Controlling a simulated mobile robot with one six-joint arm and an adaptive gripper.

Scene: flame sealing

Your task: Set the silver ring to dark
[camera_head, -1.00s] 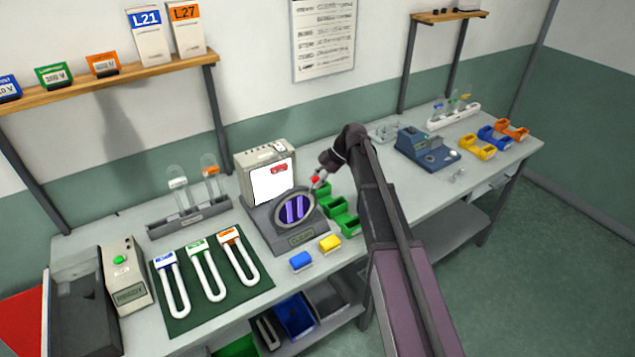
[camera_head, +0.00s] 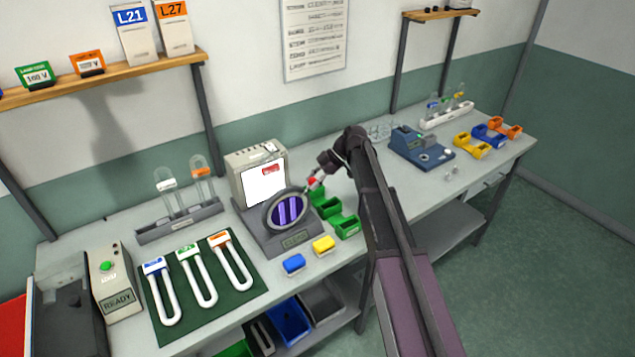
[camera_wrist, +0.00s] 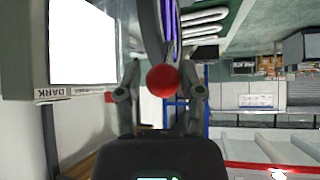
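The silver ring (camera_head: 268,226) surrounds a dark purple-striped disc and stands tilted on a grey instrument base (camera_head: 273,245). In the wrist view the ring (camera_wrist: 151,32) shows nearly edge-on. A red ball knob (camera_wrist: 163,80) sits at its end. My gripper (camera_wrist: 160,80) has its fingers apart on either side of the knob, with a visible gap on the left; contact on the right is unclear. In the head view my gripper (camera_head: 314,182) is at the ring's upper right. A DARK label (camera_wrist: 52,93) appears upside down on the lit box (camera_wrist: 35,50).
A green mat (camera_head: 245,283) with white U-shaped tubes lies left, beside a tube rack (camera_head: 180,222). A blue device (camera_head: 422,150) stands farther right.

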